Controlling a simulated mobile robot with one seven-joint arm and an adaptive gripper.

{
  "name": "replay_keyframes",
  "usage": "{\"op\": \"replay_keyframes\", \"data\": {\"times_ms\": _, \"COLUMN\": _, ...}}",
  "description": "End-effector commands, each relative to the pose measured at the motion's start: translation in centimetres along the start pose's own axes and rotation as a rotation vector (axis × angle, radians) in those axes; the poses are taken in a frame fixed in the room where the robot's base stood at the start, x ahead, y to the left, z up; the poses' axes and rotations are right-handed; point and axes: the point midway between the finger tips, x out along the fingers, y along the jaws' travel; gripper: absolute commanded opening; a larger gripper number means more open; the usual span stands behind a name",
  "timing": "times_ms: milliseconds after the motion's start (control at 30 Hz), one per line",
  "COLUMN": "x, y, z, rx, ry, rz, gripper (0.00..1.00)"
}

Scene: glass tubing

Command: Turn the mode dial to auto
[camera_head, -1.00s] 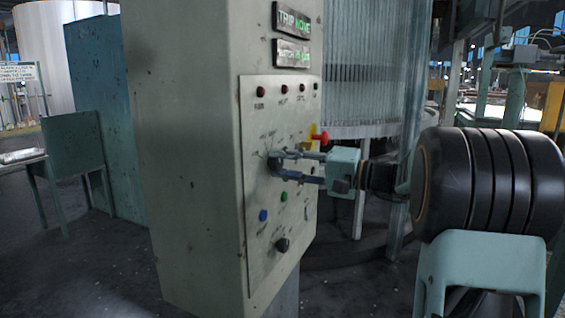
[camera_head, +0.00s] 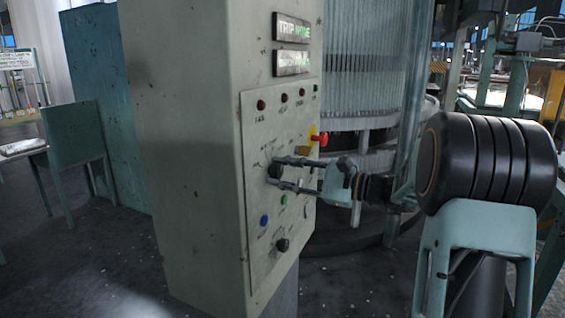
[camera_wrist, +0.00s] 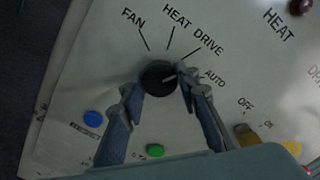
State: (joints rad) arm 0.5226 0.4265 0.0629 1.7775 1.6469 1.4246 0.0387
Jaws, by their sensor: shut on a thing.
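The mode dial (camera_wrist: 154,76) is a round black knob on the pale panel, with the labels FAN, HEAT, DRIVE and AUTO around it in the wrist view. Its light pointer line points up and right, roughly toward DRIVE, and AUTO lies just clockwise of that. My gripper (camera_wrist: 157,82) is shut on the dial, one finger on its left and one on its upper right. In the head view the gripper (camera_head: 272,173) reaches the panel from the right and its fingers partly hide the dial.
The control cabinet (camera_head: 190,150) carries a red button (camera_head: 319,139) above the gripper. Blue (camera_head: 264,221) and green (camera_head: 284,199) buttons and another black knob (camera_head: 282,244) are below. An OFF/ON switch (camera_wrist: 246,135) sits right of the dial.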

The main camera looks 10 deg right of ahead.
Motion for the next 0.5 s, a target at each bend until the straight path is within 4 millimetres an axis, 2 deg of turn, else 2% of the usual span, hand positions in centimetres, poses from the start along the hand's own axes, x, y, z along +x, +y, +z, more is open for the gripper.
{"op": "replay_keyframes", "data": {"times_ms": 500, "x": -0.06, "y": -0.23, "z": 0.18, "rx": 0.429, "ry": 0.002, "rz": 0.0, "gripper": 0.05}}
